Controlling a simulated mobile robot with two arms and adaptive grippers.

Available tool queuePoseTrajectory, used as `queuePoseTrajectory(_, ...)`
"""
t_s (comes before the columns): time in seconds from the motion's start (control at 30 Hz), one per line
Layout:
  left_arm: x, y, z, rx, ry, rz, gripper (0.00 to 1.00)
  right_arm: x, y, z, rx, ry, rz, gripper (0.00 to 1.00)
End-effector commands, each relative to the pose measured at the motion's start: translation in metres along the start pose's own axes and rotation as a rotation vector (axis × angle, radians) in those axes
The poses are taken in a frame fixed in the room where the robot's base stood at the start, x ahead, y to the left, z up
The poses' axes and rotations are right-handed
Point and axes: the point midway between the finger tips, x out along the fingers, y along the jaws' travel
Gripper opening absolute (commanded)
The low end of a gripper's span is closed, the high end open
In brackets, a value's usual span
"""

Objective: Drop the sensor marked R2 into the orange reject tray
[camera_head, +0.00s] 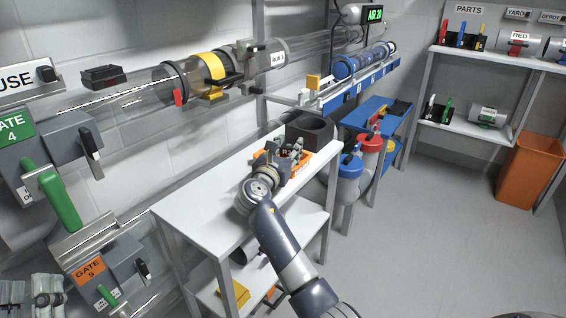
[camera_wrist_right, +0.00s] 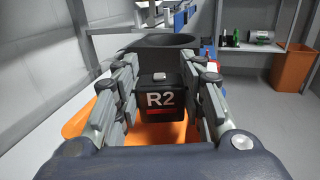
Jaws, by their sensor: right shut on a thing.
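The sensor marked R2 (camera_wrist_right: 160,97) is a small black block with white lettering and a red stripe. My right gripper (camera_wrist_right: 163,95) is shut on it, with a finger on each side, in the right wrist view. In the head view the right gripper (camera_head: 285,154) is over the orange reject tray (camera_head: 304,167) on the white table. The orange tray (camera_wrist_right: 165,135) shows below and behind the sensor in the wrist view. I cannot tell exactly how high the sensor is above the tray floor. My left gripper (camera_head: 30,300) shows only partly at the bottom left corner, and its fingers are unclear.
The table's left part is clear. Clear tubes and gate levers run along the left wall. A blue bench (camera_head: 375,113) stands beyond the table. An orange bin (camera_head: 530,170) stands at far right.

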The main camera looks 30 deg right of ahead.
Motion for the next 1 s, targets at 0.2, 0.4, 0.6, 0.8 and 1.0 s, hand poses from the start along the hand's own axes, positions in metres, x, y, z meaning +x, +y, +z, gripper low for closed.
queuePoseTrajectory(0.2,0.0,0.0,0.0,0.0,-0.001,0.0,0.31,0.0,0.0,0.0,0.0,0.0,0.0,0.6)
queuePoseTrajectory(0.4,0.0,0.0,0.0,0.0,-0.001,0.0,0.31,0.0,0.0,0.0,0.0,0.001,0.0,0.6)
queuePoseTrajectory(0.6,0.0,0.0,0.0,0.0,-0.001,0.0,0.31,-0.011,0.001,-0.001,-0.001,0.001,0.003,0.6)
queuePoseTrajectory(0.8,0.0,0.0,0.0,0.0,-0.001,0.0,0.31,-0.049,0.001,-0.002,0.0,0.001,0.004,0.6)
queuePoseTrajectory(1.0,0.0,0.0,0.0,0.0,-0.001,0.0,0.31,-0.09,0.001,-0.001,0.001,0.002,0.002,0.6)
